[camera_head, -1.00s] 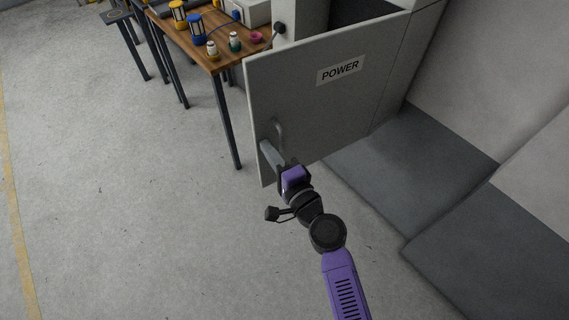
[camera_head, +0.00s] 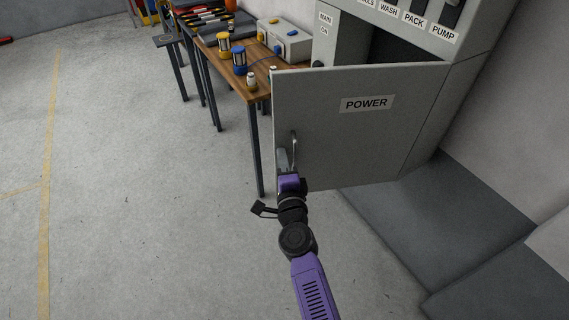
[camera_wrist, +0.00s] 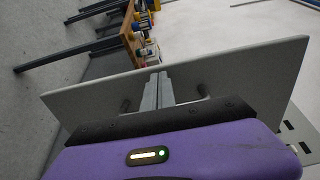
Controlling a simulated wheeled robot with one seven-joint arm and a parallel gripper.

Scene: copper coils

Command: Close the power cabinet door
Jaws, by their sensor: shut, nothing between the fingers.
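The power cabinet door (camera_head: 350,125) is a grey panel with a "POWER" label, swung open from the cabinet (camera_head: 440,75) on the right. Its handle (camera_head: 294,150) is near the free left edge. My gripper (camera_head: 282,160) is at the door's outer face beside the handle, with its fingers together and nothing held. In the wrist view my fingers (camera_wrist: 158,90) point at the door panel (camera_wrist: 215,75), between the two dark ends of the handle. I cannot tell whether the fingertips touch the door.
A wooden workbench (camera_head: 262,82) with yellow and blue coils and a grey box (camera_head: 285,40) stands behind the door's free edge. A dark mat (camera_head: 440,210) lies at the right by the wall. The floor (camera_head: 140,200) at the left is clear.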

